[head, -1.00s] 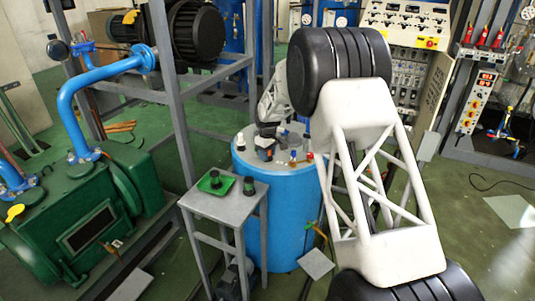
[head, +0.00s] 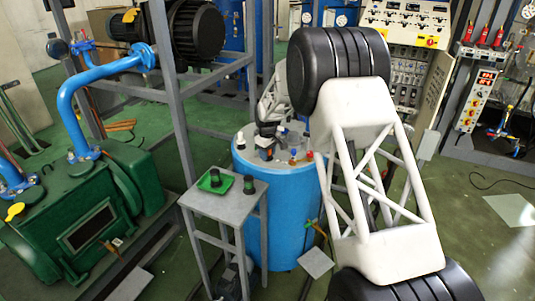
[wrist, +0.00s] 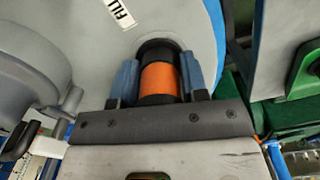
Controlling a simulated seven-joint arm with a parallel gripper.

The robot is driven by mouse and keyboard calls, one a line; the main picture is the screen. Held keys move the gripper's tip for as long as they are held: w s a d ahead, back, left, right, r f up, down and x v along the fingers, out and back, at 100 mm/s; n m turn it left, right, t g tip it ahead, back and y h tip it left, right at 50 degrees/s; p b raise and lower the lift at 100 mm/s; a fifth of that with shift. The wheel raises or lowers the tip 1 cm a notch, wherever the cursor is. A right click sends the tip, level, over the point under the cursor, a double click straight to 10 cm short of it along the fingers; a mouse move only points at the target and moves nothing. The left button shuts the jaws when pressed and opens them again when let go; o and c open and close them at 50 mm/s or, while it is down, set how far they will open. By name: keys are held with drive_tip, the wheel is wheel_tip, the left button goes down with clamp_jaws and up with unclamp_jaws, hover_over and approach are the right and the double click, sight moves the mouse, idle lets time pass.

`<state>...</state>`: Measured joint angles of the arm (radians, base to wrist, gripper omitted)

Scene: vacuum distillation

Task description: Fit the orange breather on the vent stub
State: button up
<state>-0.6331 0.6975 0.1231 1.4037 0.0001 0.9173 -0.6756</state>
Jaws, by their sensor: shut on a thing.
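The orange breather (wrist: 159,79), an orange band with dark ends, sits between the two blue fingers of my gripper (wrist: 159,68) in the wrist view. The gripper is shut on it. Beyond it, a dark round part shows against the grey top of the blue drum (head: 277,215); I cannot tell whether this is the vent stub or whether the breather touches it. In the head view my gripper (head: 265,146) is low over the drum's top, and the orange breather cannot be made out there.
Small red, blue and yellow fittings (head: 293,155) stand on the drum top right of my gripper. A grey stand (head: 235,205) at the front left carries a green tray (head: 205,187) and dark cylinders. Grey frame posts (head: 178,110) rise to the left.

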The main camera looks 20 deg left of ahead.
drive_tip(key=o, duration=1.6)
drive_tip(key=shift+r, duration=0.15)
drive_tip(key=shift+r, duration=3.35)
